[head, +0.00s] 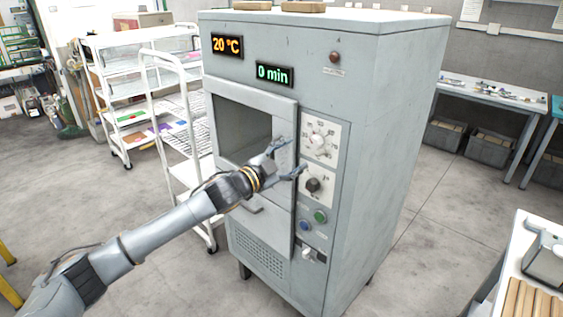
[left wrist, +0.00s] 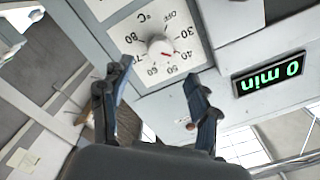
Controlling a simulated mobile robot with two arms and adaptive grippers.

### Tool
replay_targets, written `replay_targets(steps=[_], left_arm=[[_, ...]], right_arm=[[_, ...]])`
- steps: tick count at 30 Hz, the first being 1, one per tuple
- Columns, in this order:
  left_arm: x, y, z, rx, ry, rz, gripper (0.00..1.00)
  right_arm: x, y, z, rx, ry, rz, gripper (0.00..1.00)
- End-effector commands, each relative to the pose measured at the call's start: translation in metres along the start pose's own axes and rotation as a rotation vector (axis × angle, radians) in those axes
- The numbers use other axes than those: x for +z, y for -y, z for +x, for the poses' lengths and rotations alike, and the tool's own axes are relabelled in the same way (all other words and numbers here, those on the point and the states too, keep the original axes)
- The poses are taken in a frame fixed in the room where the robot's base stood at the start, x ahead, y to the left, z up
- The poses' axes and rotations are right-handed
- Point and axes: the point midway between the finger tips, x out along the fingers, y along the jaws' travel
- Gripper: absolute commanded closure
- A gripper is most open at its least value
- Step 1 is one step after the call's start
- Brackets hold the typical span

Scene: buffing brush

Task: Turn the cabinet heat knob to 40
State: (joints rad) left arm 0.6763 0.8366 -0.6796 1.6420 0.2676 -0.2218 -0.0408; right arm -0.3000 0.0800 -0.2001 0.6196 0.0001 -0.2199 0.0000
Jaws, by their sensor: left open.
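The grey cabinet (head: 385,120) shows 20 °C on its orange display (head: 227,45). The pale heat knob (head: 317,141) sits on a white dial plate right of the cabinet window. The left wrist view shows this knob (left wrist: 160,45) close up, with °C, OFF and numbers around it. Its red mark faces the 40 and 50 side; the exact reading is unclear. My left gripper (head: 290,158) is open in front of the panel, just left of the knobs. In the left wrist view its fingers (left wrist: 160,72) are spread below the knob with nothing between them. My right gripper is not seen.
A dark second knob (head: 313,184) sits below the heat knob, with green (head: 320,216) and blue (head: 305,225) buttons under it. The timer display (head: 273,74) reads 0 min. A white trolley (head: 165,120) stands left of the cabinet.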

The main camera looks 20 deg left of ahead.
Motion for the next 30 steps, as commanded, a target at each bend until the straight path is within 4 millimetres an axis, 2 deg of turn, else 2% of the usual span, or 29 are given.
replay_targets(steps=[3,9,26,28,30], left_arm=[[0.001,-0.001,-0.023,0.002,0.001,0.001,0.39],[0.001,0.0,-0.041,0.0,0.0,0.0,0.39],[0.001,-0.001,-0.043,0.0,0.001,-0.002,0.39],[0.01,-0.005,-0.042,0.001,0.016,-0.013,0.39],[0.031,-0.016,-0.04,0.003,0.05,-0.038,0.39]], right_arm=[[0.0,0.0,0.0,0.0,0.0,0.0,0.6],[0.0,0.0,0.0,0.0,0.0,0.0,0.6],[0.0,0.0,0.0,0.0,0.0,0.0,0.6],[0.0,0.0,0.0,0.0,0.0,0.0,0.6],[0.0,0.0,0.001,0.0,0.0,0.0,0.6]])
